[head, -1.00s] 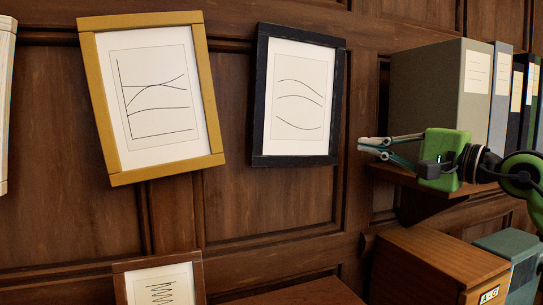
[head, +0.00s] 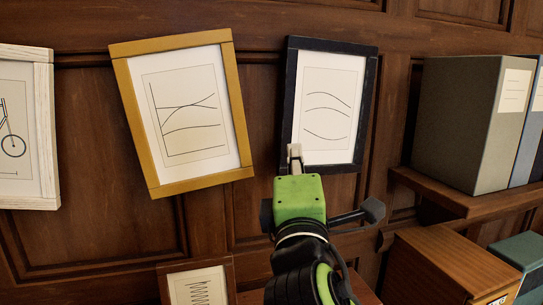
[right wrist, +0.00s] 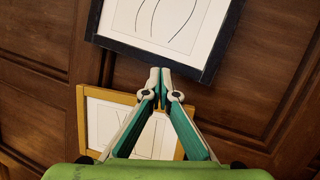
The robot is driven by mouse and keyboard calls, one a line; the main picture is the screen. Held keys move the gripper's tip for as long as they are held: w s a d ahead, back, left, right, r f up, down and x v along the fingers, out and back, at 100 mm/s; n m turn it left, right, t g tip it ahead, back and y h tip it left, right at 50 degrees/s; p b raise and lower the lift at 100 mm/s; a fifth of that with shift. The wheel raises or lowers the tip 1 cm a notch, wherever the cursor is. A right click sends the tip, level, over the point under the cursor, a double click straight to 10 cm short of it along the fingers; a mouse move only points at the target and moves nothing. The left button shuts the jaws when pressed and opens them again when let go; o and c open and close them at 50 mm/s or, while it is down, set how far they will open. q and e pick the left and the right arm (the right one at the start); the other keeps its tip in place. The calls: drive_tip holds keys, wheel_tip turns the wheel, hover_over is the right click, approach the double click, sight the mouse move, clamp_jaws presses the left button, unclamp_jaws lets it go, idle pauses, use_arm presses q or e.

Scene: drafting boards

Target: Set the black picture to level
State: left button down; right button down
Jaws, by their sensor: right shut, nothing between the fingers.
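The black picture (head: 328,100), a black frame around a white sheet with curved lines, hangs on the panelled wall. It is tilted, its top edge sloping down to the right against the wall rail. My right gripper (head: 294,152) is in front of its lower left corner, hiding part of the bottom bar. My left gripper is not in view.
A yellow-framed picture (head: 188,105), also tilted, hangs close on the left. A white-framed picture (head: 45,130) is farther left and a brown-framed one (head: 198,285) is below. On the right, a shelf (head: 450,195) holds binders (head: 455,120), with a wooden box (head: 450,265) beneath.

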sight(278, 171)
drive_tip(key=s+a+f+m+g+y, duration=0.1)
drive_tip(key=s+a+f+g, duration=0.2)
drive_tip(key=a+f, duration=0.15)
drive_tip(key=w+p, duration=0.1)
drive_tip(key=w, duration=0.2)
drive_tip(key=w+p, duration=0.2)
drive_tip(key=w, duration=0.1)
drive_tip(key=w+f+p, duration=0.1)
drive_tip(key=w+p, duration=0.1)
drive_tip(key=w, duration=0.2)
drive_tip(key=shift+d, duration=0.1)
drive_tip(key=shift+w+f, duration=0.15)
drive_tip(key=shift+w, duration=0.05)
drive_tip(key=shift+d, duration=0.1)
drive_tip(key=shift+w+d+f+n, duration=0.2)
drive_tip(key=shift+d+f+n, duration=0.15)
drive_tip(key=shift+d, duration=0.25)
